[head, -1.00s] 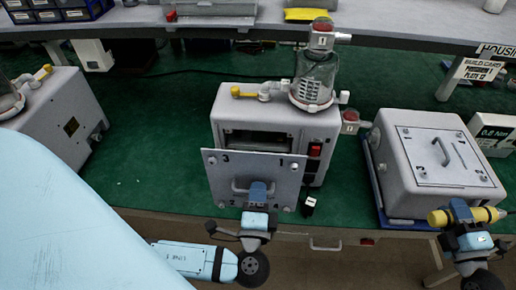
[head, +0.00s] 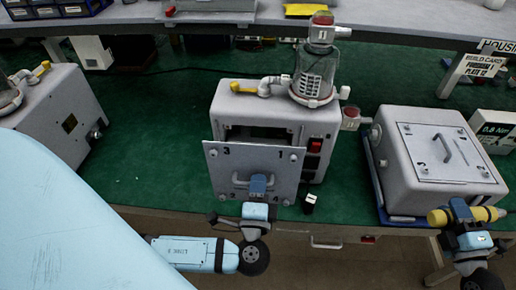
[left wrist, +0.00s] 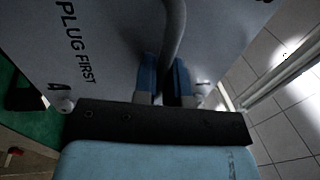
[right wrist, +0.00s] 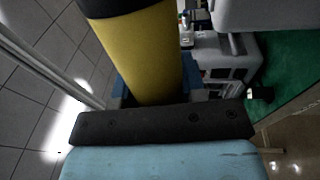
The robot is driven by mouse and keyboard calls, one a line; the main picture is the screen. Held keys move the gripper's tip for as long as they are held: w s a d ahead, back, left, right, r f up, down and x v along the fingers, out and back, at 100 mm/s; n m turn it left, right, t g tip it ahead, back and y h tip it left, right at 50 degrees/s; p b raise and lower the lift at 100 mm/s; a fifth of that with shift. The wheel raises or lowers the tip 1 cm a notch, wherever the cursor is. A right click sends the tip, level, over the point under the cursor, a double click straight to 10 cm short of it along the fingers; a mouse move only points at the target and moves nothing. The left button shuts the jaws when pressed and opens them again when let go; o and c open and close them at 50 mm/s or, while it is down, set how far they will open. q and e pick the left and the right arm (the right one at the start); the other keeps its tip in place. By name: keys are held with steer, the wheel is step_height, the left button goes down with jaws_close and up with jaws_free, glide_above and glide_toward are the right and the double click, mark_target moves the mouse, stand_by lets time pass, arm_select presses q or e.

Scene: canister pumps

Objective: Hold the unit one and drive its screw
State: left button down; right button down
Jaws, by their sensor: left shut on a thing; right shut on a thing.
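The middle canister unit (head: 232,105) stands on the green bench with an open dark front. A grey cover plate (head: 225,168), numbered at its corners, is held upright just in front of the opening. My left gripper (head: 258,183) is shut on the plate's handle (left wrist: 175,35). The left wrist view shows "PLUG FIRST" printed on the plate (left wrist: 110,50). My right gripper (head: 462,210) is shut on a yellow and black screwdriver (head: 490,214), in front of the right-hand unit. It also fills the upper right wrist view (right wrist: 145,50). No screw can be made out clearly.
A right-hand unit (head: 395,135) with its plate on sits on a blue base. Another unit (head: 50,105) stands at the left. A small black plug-like part (head: 310,200) lies near the bench's front edge. A 0.8 Nm box (head: 492,130) stands far right.

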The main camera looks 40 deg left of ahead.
arm_select(q)
steer(key=w+a+f+b, duration=0.6)
steer(key=w+a+b, duration=0.1)
steer(key=w, duration=0.4)
steer(key=shift+w, duration=0.3)
stand_by(1.9)
steer(key=shift+f, duration=0.1)
steer(key=shift+w+a+f+b, duration=0.1)
steer(key=shift+f+b, duration=0.05)
steer(key=shift+b, duration=0.2)
stand_by(1.1)
stand_by(0.7)
